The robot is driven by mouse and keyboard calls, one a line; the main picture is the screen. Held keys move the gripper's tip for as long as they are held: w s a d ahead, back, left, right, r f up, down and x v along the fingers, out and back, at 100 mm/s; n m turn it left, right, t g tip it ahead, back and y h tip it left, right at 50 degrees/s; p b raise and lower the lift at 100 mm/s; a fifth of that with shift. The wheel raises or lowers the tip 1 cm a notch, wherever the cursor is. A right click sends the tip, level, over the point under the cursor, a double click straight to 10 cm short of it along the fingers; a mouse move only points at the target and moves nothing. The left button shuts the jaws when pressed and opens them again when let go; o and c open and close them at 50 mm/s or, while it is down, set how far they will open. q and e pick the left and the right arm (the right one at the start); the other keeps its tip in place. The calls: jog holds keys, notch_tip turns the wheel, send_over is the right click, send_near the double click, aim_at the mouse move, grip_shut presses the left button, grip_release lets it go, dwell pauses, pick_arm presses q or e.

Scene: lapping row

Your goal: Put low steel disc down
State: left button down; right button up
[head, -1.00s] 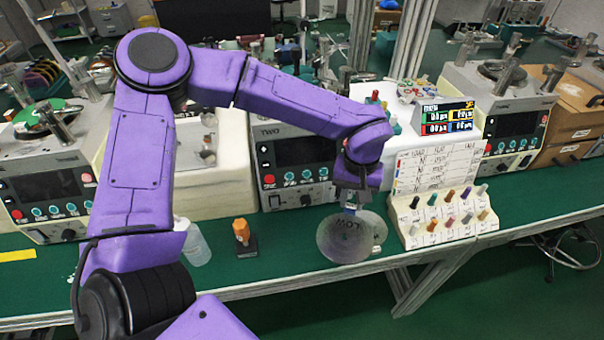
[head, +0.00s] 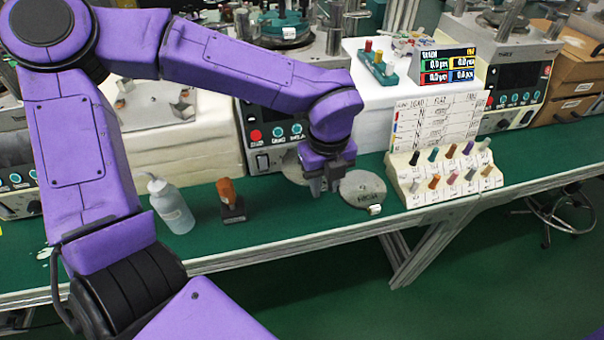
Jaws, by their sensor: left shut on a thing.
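My left gripper (head: 324,187) is shut on the low steel disc (head: 292,172), at the bench beside the white block. The disc now appears roughly flat and at bench level, mostly hidden behind the gripper. Its lettering is hidden, and I cannot tell whether it touches the bench. A second grey steel disc (head: 362,188) lies flat on the green bench just right of the gripper, with dark lettering and a small white tag at its front edge. My right gripper is not in view.
A rack of coloured pegs (head: 445,177) stands right of the discs, below a white chart board. A brown-handled stamp (head: 230,202) and a white squeeze bottle (head: 171,205) stand to the left. The bench's front edge is close in front. Bare green bench (head: 270,220) lies left of the gripper.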

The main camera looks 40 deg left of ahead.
aim_at(319, 222)
pick_arm(q)
jog(key=f+n, duration=0.1)
jog(key=f, duration=0.2)
jog(key=f+n, duration=0.1)
jog(key=f, duration=0.3)
jog(key=f+n, duration=0.1)
jog(key=f, duration=0.2)
jog(key=shift+s+f+b, duration=0.15)
jog(key=shift+s+b, duration=0.1)
jog(key=shift+b, duration=0.15)
jog(key=shift+f, duration=0.2)
jog(key=c, duration=0.9)
grip_release()
jog(key=shift+r, duration=0.1)
notch_tip(319, 222, up, 12)
jog(key=shift+r+p, duration=0.15)
jog(key=shift+p, duration=0.35)
